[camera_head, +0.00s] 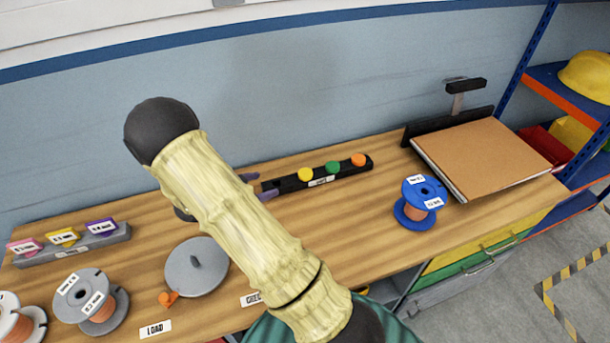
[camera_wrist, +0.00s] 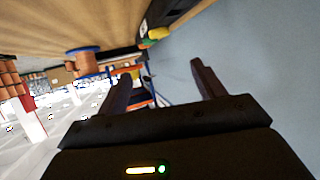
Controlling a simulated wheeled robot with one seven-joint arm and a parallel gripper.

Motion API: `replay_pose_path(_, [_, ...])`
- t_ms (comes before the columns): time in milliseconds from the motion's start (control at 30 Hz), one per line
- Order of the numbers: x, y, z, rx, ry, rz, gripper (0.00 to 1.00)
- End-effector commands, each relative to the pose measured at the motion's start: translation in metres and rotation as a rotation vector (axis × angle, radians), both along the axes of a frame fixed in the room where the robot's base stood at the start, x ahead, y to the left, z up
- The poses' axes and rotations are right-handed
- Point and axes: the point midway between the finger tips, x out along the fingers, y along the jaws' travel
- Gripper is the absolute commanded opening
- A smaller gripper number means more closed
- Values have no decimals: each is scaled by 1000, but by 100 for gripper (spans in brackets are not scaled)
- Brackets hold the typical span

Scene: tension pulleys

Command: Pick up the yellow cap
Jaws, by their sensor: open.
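The yellow cap (camera_head: 306,174) sits at the left of a row of three round caps on a black rack (camera_head: 280,185) at the back of the wooden bench. A green cap (camera_head: 333,167) and an orange cap (camera_head: 358,160) are to its right. The yellow cap also shows near the top of the wrist view (camera_wrist: 159,33), with the green cap (camera_wrist: 146,44) beside it. My gripper (camera_head: 258,186) is open and empty, just left of the rack's left end and apart from the yellow cap. My arm hides most of the gripper in the head view.
A blue spool (camera_head: 423,190) and a brown board (camera_head: 485,155) are to the right. A grey disc (camera_head: 197,268), a grey spool (camera_head: 90,298) and a rack of coloured tags (camera_head: 75,248) are at left. A wall stands close behind the bench.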

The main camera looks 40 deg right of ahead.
Motion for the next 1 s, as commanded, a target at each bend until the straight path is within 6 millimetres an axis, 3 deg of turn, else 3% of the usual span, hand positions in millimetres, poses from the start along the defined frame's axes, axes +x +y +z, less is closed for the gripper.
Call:
replay_pose_path(600, [13, -95, -40, 1, 1, -3, 68])
replay_pose_path(1000, [14, -101, -42, 1, 0, 0, 68])
